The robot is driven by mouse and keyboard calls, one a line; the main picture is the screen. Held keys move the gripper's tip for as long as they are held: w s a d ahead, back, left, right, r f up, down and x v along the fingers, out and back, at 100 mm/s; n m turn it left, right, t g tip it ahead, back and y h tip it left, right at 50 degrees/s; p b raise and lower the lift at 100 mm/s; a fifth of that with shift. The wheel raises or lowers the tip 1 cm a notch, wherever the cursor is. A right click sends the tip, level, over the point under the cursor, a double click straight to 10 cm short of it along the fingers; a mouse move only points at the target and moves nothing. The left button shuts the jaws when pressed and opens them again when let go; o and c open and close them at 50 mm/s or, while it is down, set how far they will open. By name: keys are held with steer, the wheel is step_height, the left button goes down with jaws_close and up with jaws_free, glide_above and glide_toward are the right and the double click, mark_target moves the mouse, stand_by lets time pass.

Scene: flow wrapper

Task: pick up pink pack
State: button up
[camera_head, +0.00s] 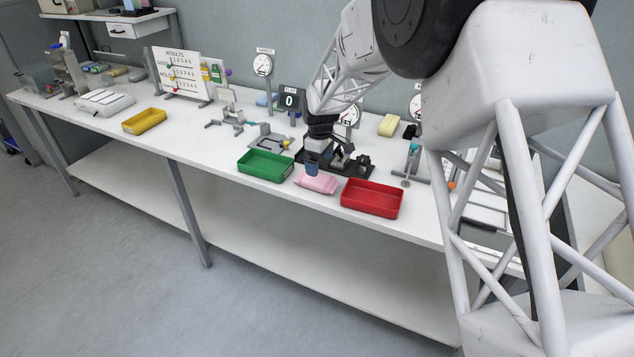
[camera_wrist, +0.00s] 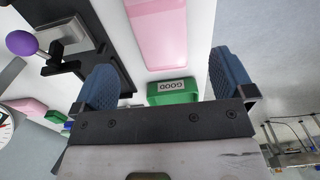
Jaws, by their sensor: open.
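The pink pack (camera_head: 316,182) lies on the white table between the green and red trays in the head view. In the wrist view the pink pack (camera_wrist: 158,32) shows at the top centre, its long side running up the picture and its upper end cut off by the edge. My gripper (camera_head: 312,168) is just above and beside the pack in the head view. In the wrist view my gripper (camera_wrist: 168,82) has its two blue fingers wide apart, with nothing between them. The pack lies beyond the fingertips, in line with the gap.
The green tray (camera_head: 265,176), labelled GOOD, stands left of the pack and also shows in the wrist view (camera_wrist: 172,99). The red tray (camera_head: 372,212) stands to its right. A black machine base (camera_head: 357,171) lies behind the pack. The table's front edge is close by.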

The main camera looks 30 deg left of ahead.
mark_target(320, 178)
steer(key=shift+f, duration=1.3)
steer(key=shift+d+f, duration=0.1)
steer(key=shift+f, duration=2.5)
steer(key=c, duration=1)
steer(key=shift+r, duration=0.2)
